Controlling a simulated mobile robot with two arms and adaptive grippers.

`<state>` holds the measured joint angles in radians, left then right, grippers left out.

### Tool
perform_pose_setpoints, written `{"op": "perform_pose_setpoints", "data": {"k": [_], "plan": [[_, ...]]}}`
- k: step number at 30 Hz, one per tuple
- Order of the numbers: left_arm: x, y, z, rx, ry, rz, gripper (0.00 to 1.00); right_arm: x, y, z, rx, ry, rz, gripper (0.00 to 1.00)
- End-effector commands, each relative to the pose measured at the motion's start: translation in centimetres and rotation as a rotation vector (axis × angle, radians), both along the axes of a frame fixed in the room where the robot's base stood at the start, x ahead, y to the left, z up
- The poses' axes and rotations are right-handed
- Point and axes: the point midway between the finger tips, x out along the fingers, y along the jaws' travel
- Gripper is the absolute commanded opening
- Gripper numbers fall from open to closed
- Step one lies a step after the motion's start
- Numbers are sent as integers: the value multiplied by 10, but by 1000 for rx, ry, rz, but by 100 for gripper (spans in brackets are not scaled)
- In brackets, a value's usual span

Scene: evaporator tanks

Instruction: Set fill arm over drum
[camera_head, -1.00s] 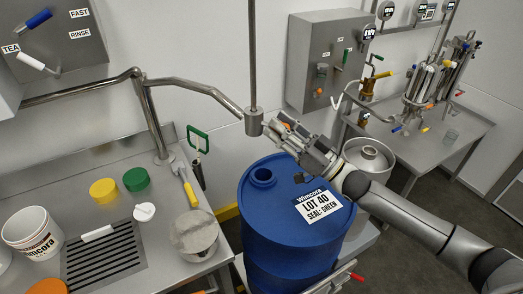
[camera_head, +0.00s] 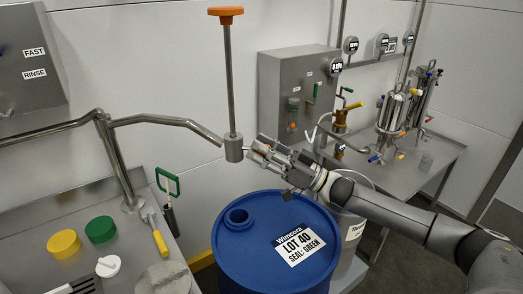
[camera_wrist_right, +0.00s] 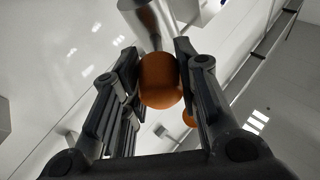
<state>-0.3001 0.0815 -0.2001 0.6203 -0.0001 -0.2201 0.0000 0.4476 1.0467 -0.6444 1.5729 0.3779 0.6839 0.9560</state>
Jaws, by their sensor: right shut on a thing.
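The fill arm (camera_head: 165,121) is a bent metal pipe on a post on the left bench. Its free end has a grey hub (camera_head: 234,149) with a tall vertical rod topped by an orange handle (camera_head: 226,13). My right gripper (camera_head: 259,151) is beside the hub's right side. In the right wrist view, its fingers are shut on an orange ball knob (camera_wrist_right: 160,80) on a metal cylinder. The blue drum (camera_head: 290,262) stands below, labelled LOT 40 SEAL: GREEN. Its round opening (camera_head: 239,218) is uncovered. The hub appears above it in the picture; I cannot tell exact alignment. My left gripper is out of view.
The left bench holds a yellow cap (camera_head: 63,244), a green cap (camera_head: 100,229) and a yellow-handled tool (camera_head: 158,236). A grey control box (camera_head: 298,98) hangs behind. A right bench (camera_head: 441,160) carries metal filter equipment. A metal-topped container stands right behind the drum.

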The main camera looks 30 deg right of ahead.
Motion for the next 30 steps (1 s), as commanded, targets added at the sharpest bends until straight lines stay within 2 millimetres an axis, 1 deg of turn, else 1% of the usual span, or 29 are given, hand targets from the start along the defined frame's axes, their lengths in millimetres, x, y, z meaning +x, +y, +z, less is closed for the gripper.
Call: {"op": "perform_pose_setpoints", "data": {"k": [1,2,6,7,16,20,23,30], "plan": [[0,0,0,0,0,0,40,4,-7,4,0,-1,-19,0],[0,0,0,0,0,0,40,4,-7,5,0,-2,-20,30],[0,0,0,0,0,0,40,4,-7,5,1,-2,-18,48],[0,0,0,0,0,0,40,4,-7,5,1,-3,-17,51],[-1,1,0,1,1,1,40,2,-4,2,0,-1,-11,51],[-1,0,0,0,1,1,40,-2,-8,-1,0,1,-12,51],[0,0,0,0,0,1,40,-10,-16,-6,-1,3,-12,51],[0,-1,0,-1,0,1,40,-36,-42,-21,-3,4,-12,51]]}}
